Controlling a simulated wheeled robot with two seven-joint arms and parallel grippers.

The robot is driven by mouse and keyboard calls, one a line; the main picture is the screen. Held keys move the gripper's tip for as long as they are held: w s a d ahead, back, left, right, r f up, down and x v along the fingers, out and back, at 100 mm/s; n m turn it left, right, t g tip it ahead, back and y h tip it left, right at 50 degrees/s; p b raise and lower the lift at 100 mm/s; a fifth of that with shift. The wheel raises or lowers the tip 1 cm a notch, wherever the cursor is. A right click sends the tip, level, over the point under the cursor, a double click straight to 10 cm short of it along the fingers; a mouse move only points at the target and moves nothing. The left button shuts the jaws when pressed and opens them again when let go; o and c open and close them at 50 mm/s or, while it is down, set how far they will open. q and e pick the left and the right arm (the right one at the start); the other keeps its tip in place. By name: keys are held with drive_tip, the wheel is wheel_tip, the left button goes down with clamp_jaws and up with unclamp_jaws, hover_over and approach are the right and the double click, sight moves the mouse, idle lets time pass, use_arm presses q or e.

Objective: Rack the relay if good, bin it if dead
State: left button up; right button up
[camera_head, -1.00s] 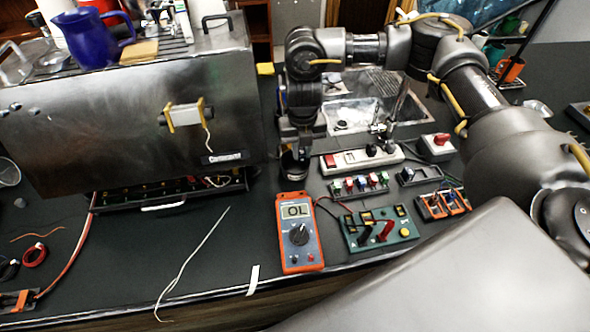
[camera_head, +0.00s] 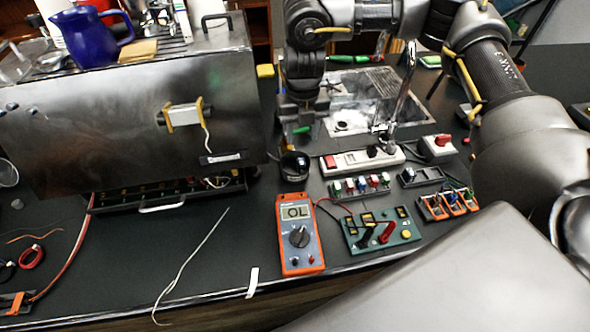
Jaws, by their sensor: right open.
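The orange multimeter (camera_head: 299,236) lies at the front of the bench and its display reads OL. Right of it is the green test board (camera_head: 381,231) with a red and a black clip or lever and a yellow button. Behind the board, a strip of small coloured blocks (camera_head: 360,185), possibly relays, shows green, white, red and blue. A dark round cup (camera_head: 294,167) stands behind the meter; its inside is too dark to read. My right gripper (camera_head: 301,120) is open above and behind this cup. A small green thing shows by its fingertips. My left gripper is out of view.
The steel brewer (camera_head: 130,110) fills the left, with an open drawer below. An orange holder (camera_head: 447,204), a power strip (camera_head: 362,159) and a red-knobbed switch box (camera_head: 438,146) stand right. A loose white wire (camera_head: 192,262) lies on clear bench in front.

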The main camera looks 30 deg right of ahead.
drive_tip(key=shift+r, duration=2.1)
drive_tip(key=shift+r, duration=0.1)
